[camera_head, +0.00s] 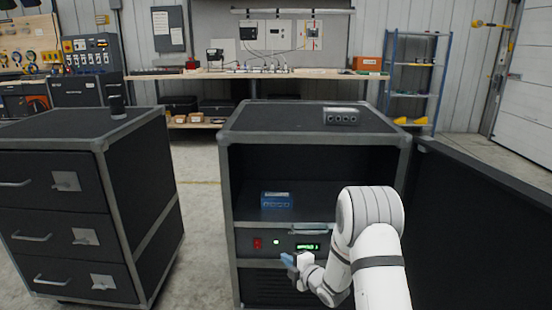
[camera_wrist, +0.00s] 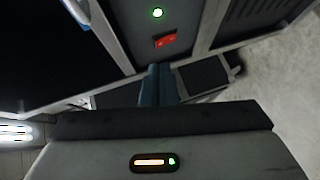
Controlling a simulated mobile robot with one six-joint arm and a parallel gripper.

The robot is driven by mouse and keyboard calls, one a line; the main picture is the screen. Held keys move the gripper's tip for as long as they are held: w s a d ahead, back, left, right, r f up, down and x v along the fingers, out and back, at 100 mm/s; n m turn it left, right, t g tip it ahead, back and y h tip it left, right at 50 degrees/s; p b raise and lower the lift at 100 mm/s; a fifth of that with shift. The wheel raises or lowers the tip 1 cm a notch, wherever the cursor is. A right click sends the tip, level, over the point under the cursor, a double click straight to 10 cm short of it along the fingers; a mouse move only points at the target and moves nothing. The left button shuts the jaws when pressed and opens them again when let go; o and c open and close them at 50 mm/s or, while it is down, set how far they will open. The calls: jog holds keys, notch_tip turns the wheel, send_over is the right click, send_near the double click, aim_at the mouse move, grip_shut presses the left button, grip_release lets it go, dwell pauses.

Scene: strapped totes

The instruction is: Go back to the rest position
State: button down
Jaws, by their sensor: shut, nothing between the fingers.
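My gripper (camera_head: 287,260) is at the front of the open black cabinet (camera_head: 228,205), just below and right of the red switch (camera_head: 257,243) on its lower panel. In the wrist view my gripper's fingers (camera_wrist: 158,70) are together with nothing between them. The red switch (camera_wrist: 166,41) and a lit green light (camera_wrist: 157,13) show just beyond the fingertips. I cannot tell whether the fingers touch the panel. My white arm covers the lower right part of the cabinet front.
The cabinet door (camera_head: 480,225) stands open at right. A drawer cabinet (camera_head: 130,200) stands at left, with bare floor between. A workbench (camera_head: 230,74) is at the back.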

jog(key=s+d+r+m+g+h+p, duration=0.1)
jog(key=s+d+r+m+h+p, duration=0.3)
jog(key=r, duration=0.6)
jog(key=s+d+r+m+g+h+p, duration=0.1)
jog(key=s+d+r+m+h+p, duration=0.25)
jog(key=r, duration=0.65)
jog(key=s+d+r+m+g+h+p, duration=0.15)
jog(key=s+d+r+m+p, duration=0.3)
jog(key=r, duration=0.55)
jog(key=s+r+m+g+p, duration=0.3)
jog(key=s+r+m+p, duration=0.2)
jog(key=s, duration=0.8)
jog(key=s+r+m+g+p, duration=0.3)
jog(key=s+r+m+p, duration=0.3)
jog(key=s+r, duration=0.5)
jog(key=s+p, duration=0.2)
jog(key=s, duration=0.1)
jog(key=shift+a+r+g, duration=0.25)
jog(key=shift+a+g, duration=0.1)
jog(key=shift+a, duration=0.05)
